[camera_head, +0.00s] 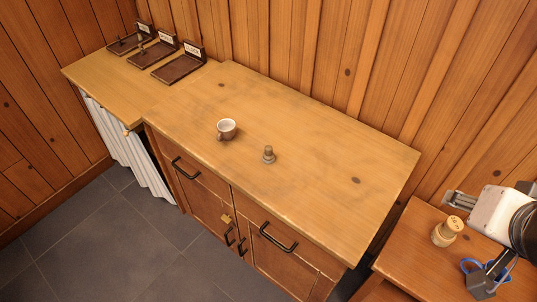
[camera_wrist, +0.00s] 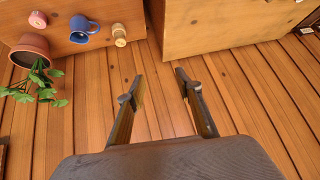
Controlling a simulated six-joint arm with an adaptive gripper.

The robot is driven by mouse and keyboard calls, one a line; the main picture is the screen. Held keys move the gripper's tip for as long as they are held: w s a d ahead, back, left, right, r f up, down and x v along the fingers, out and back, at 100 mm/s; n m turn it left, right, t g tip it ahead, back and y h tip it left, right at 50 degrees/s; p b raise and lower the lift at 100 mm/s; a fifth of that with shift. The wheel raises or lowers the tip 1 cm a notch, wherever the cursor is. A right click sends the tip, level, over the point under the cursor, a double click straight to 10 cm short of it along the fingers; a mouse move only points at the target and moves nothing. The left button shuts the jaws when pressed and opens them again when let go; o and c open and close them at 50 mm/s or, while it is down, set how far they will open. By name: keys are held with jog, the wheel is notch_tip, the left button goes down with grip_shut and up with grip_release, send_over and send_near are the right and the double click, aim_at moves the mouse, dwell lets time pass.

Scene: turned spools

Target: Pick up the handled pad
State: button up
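A small turned piece (camera_head: 268,155), brownish-grey with a round base and a knob-like top, stands upright on the wooden counter. The turned piece is not visible in the wrist view.
Several dark labelled trays (camera_head: 180,68) sit at the back left. The side table holds a wooden turned piece (camera_wrist: 119,35), blue mug (camera_wrist: 82,29) and potted plant (camera_wrist: 30,52). The counter's right half is clear.

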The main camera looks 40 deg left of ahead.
jog(key=w+a+f+t+y, duration=0.1)
jog(key=w+a+f, duration=0.3)
jog(key=a, duration=0.6)
jog(key=w+a+f+t+y, duration=0.1)
jog(key=w+a+f, duration=0.1)
jog(key=w+a, duration=0.6)
jog(key=w+a+f+t+y, duration=0.2)
jog(key=w+a, duration=0.1)
jog(key=a, duration=0.8)
jog(key=n+t, duration=0.2)
jog(key=t, duration=0.1)
send_over(264, 179)
jog(key=w, duration=0.6)
jog(key=f, duration=1.4)
jog(key=shift+s+d+f, duration=0.2)
jog(key=shift+d, duration=0.2)
jog(key=shift+n+t+y, duration=0.3)
jog(key=shift+n+t, duration=0.2)
jog(key=shift+t, duration=0.3)
jog(key=s+f, duration=0.3)
jog(key=s+a+f, duration=0.1)
jog(key=s, duration=0.1)
jog(key=shift+f, duration=0.2)
jog(key=shift+s+d+f, duration=0.1)
jog(key=shift+s+f, duration=0.25)
jog(key=shift+s, duration=0.15)
jog(key=shift+w, duration=0.15)
